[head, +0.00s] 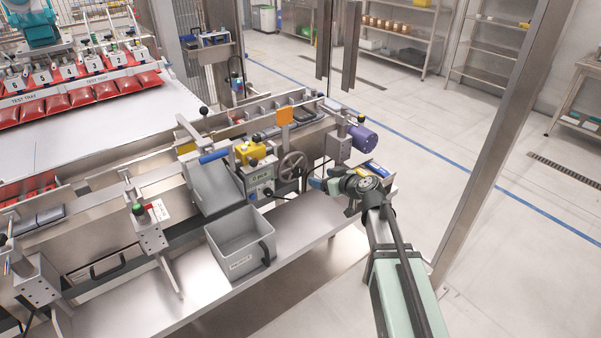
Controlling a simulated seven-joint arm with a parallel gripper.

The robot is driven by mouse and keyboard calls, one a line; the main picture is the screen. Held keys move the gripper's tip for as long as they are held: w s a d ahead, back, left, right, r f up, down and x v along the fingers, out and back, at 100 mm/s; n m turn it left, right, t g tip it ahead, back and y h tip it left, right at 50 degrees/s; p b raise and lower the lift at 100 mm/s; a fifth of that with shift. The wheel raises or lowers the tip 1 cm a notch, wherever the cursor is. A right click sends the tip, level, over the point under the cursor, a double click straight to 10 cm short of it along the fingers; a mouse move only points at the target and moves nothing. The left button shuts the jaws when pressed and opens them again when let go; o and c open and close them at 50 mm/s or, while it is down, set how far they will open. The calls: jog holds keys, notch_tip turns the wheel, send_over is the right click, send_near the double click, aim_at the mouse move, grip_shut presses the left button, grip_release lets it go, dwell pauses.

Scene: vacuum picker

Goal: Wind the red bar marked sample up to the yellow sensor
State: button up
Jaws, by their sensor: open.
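A yellow block (250,151), which looks like the sensor, sits on top of the conveyor machine near its middle. A grey handwheel (292,166) is on the machine's front side, just right of the yellow block. My gripper (318,184) is open, at the end of my arm that comes in from the lower right. It is just right of and a little below the handwheel, and appears apart from it. I cannot pick out a red bar marked sample at this size; it may be hidden by the machine's frame.
A grey bin (240,244) stands on the steel shelf below the machine. A purple motor (364,139) is at the machine's right end, close above my gripper. Red pouches (81,94) hang at the upper left.

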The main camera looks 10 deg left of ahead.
aim_at(301, 171)
jog(key=x, duration=1.3)
jog(key=shift+w+a+f, duration=0.2)
jog(key=c, duration=1.1)
jog(key=shift+o, duration=0.2)
jog(key=m, duration=0.1)
jog(key=m+g+y, duration=0.1)
jog(key=shift+w+d+m, duration=0.15)
jog(key=shift+w+m, duration=0.05)
jog(key=shift+m, duration=0.1)
jog(key=shift+d+f+m+g+y, duration=0.1)
jog(key=shift+m+g+y, duration=0.6)
jog(key=shift+m+y, duration=0.75)
jog(key=shift+m+h, duration=0.25)
jog(key=shift+m, duration=0.1)
